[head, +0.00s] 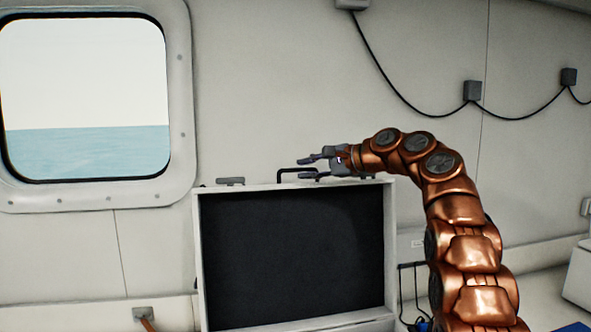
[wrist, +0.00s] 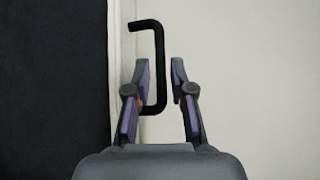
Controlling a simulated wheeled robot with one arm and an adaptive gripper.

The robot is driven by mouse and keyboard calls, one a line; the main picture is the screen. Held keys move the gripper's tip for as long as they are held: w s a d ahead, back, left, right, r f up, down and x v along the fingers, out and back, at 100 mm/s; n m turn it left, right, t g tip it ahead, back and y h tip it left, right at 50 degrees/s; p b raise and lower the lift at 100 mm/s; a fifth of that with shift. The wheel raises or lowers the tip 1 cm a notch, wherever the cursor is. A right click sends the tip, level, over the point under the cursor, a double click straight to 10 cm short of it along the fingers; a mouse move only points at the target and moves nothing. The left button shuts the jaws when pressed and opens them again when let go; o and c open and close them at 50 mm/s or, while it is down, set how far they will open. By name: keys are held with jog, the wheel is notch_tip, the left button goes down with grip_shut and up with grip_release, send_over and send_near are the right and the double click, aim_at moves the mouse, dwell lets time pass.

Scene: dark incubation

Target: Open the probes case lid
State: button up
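The probes case lid (head: 389,250) stands raised and upright in the head view, its dark lining (head: 292,258) facing me. In the wrist view its pale edge (wrist: 121,70) and dark lining (wrist: 52,90) fill the left side. A black handle (head: 281,172) sticks up from the lid's top edge; it also shows in the wrist view (wrist: 159,50). My gripper (head: 303,168) is open at the handle's right part. In the wrist view the gripper (wrist: 160,68) has one finger on each side of the handle's bar, with a gap on the right. The case's base is mostly out of view.
A grey latch (head: 230,181) sits on the lid's top edge, left of the handle. The pale wall behind has a window (head: 85,95) and a hanging cable (head: 400,105). A black stand-like object (head: 411,285) and a blue item (head: 424,324) are right of the case.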

aim_at(300, 170)
jog(key=shift+p+x, duration=0.35)
jog(key=shift+x, duration=1.4)
grip_shut()
jog(key=shift+f, duration=0.1)
